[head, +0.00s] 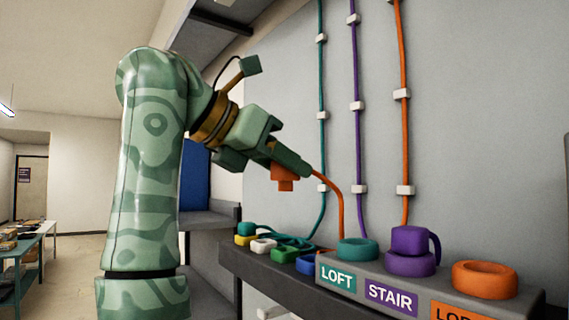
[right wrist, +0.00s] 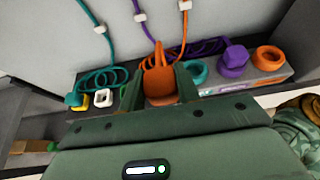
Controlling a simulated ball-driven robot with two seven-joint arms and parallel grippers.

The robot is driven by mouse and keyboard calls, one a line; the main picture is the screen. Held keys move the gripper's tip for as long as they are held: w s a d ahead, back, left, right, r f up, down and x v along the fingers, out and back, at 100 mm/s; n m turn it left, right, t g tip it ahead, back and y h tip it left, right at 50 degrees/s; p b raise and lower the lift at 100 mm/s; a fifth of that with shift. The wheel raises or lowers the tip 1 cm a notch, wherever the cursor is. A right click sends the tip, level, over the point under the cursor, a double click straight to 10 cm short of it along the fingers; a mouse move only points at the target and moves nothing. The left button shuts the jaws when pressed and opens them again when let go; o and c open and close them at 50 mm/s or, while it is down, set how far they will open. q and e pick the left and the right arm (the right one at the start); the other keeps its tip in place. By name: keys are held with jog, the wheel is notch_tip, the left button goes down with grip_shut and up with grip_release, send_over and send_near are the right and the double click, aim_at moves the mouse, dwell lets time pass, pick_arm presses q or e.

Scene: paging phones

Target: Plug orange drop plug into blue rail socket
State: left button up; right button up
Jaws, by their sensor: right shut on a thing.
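My right gripper (head: 292,161) is shut on the orange drop plug (head: 285,179), whose body hangs below the fingers. In the right wrist view the plug (right wrist: 160,86) sits between the two fingers. The blue rail socket (head: 308,264) is at the right end of the row of small sockets. The plug is well above the row, apart from it and a little left of the blue socket in the head view. In the right wrist view I cannot see the blue socket; the gripper and plug cover that area. My left gripper is not in view.
Green (head: 284,255), white (head: 263,246) and yellow (head: 245,240) sockets line the dark shelf; a teal plug (head: 246,229) is at the yellow one. The labelled grey block (head: 400,285) has teal, purple and orange rings, with a purple plug (head: 409,240) on the purple ring. Cords hang along the wall.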

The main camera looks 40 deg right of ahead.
jog(key=w+d+p, duration=0.1)
jog(key=w+d, duration=0.1)
jog(key=d, duration=0.6)
jog(key=shift+w+d, duration=0.2)
jog(key=shift+d, duration=0.05)
